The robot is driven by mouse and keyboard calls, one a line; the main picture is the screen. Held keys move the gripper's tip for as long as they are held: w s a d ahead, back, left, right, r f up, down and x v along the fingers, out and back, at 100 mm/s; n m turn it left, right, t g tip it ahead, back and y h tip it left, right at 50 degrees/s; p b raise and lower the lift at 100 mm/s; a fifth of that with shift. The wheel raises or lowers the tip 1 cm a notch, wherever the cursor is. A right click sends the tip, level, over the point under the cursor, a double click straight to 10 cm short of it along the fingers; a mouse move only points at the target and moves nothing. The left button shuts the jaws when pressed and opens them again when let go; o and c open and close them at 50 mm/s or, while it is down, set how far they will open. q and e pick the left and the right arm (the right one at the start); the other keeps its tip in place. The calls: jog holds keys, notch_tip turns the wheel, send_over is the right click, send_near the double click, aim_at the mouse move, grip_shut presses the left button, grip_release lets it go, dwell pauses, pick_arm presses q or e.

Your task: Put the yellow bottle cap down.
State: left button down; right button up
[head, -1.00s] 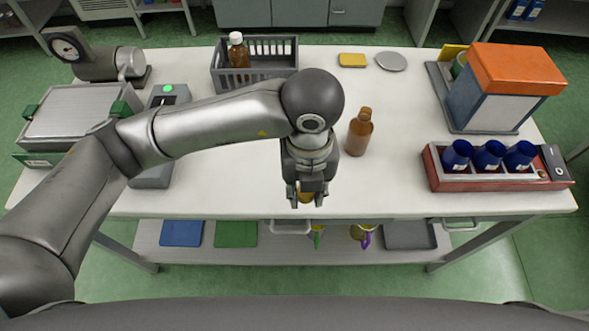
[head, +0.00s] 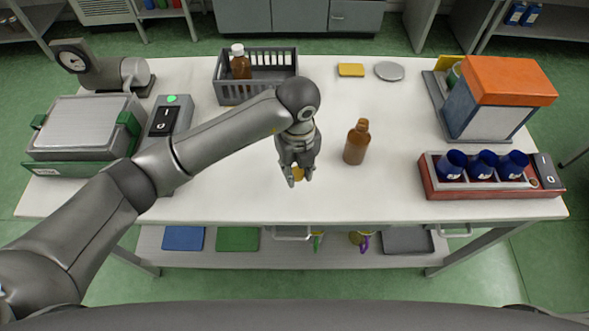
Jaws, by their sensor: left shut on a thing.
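My left gripper (head: 298,174) is above the white table, left of the uncapped brown bottle. It is shut on the yellow bottle cap (head: 298,174), which shows as a small yellow-orange piece between the fingertips. I cannot tell how far the cap is above the tabletop. My right gripper is not in view.
The brown bottle (head: 356,142) stands upright on the table (head: 250,200). A grey crate (head: 235,93) holds a white-capped bottle (head: 240,64). A yellow pad (head: 351,70) and a grey disc (head: 389,71) lie behind. The front middle is clear.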

aim_at(295, 168)
pick_arm(q)
jog(key=shift+w+a+f, duration=0.25)
jog(key=shift+w+f, duration=0.75)
jog(key=shift+f, duration=0.25)
notch_tip(295, 168, down, 2)
jog(key=shift+f+p, duration=0.1)
jog(key=shift+p, duration=0.95)
jog(key=shift+f, duration=0.45)
jog(key=shift+f, duration=0.15)
jog(key=c, duration=1.1)
grip_release()
jog(key=shift+c, duration=0.2)
